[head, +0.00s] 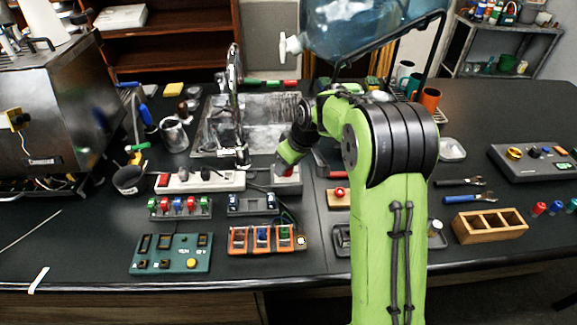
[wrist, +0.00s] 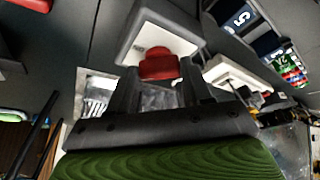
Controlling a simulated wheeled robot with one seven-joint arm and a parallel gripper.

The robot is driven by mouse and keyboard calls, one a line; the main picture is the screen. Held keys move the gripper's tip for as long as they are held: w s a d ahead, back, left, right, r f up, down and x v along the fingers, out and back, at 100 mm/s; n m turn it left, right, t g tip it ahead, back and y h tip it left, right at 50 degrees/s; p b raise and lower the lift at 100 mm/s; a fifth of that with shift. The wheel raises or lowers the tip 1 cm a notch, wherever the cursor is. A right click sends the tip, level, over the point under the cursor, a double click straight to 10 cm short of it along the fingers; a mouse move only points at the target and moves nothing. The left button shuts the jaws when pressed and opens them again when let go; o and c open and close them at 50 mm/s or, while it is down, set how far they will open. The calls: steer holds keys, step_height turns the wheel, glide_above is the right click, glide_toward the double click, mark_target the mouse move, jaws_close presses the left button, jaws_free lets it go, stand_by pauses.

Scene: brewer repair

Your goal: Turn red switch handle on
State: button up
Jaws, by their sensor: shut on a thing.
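The red switch handle (wrist: 158,64) sticks out of a light grey switch box (wrist: 160,28) in the wrist view. My gripper (wrist: 158,78) has one dark finger on each side of the handle and is shut on it. In the head view, my green arm reaches over the bench and my gripper (head: 284,167) is down at the grey switch box (head: 288,185). Only a little red of the handle shows there. The on and off marks cannot be read.
A white power strip (head: 205,181) lies left of the box. Racks of small coloured parts (head: 180,207) stand in front, with a green panel (head: 170,254) nearer. A metal sink tray (head: 205,140) is behind. A wooden divided box (head: 489,225) is at right.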

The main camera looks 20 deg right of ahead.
steer(key=m, duration=0.2)
steer(key=m+h, duration=0.1)
steer(key=m, duration=0.1)
steer(key=shift+a+m+t+h+b, duration=0.2)
steer(key=shift+m+t+h+b, duration=0.1)
steer(key=shift+t+b, duration=0.1)
steer(key=shift+m+h, duration=0.7)
steer(key=shift+m, duration=1.2)
steer(key=o, duration=1.1)
steer(key=shift+c, duration=0.2)
steer(key=p+v, duration=0.3)
steer(key=v, duration=1.2)
steer(key=shift+r, duration=0.4)
steer(key=shift+a, duration=0.15)
